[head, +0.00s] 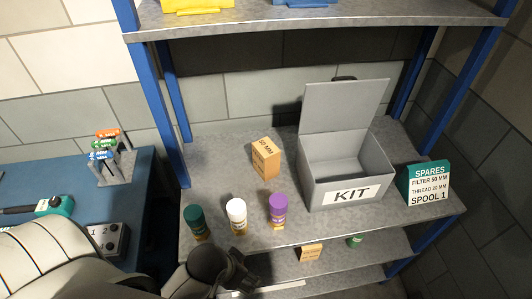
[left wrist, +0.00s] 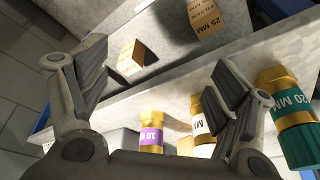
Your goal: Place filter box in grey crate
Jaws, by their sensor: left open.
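The filter box, a tan carton marked 50 MM (head: 266,158), stands on the middle shelf, left of the grey crate. The grey crate (head: 335,170) has a KIT label and its lid stands open at the back. It looks empty, though part of its floor is hidden. My left gripper (head: 240,273) is at the shelf's front edge, below the white-capped canister and apart from the filter box. In the left wrist view the left gripper (left wrist: 162,72) has its fingers spread with nothing held between them. My right gripper is not in view.
Green (head: 197,224), white (head: 236,215) and purple-capped (head: 278,209) canisters stand in front of the filter box. A green SPARES sign (head: 425,184) stands right of the crate. A tan carton (head: 311,253) is on the lower shelf; a 25 MM carton (left wrist: 205,17) shows in the wrist view.

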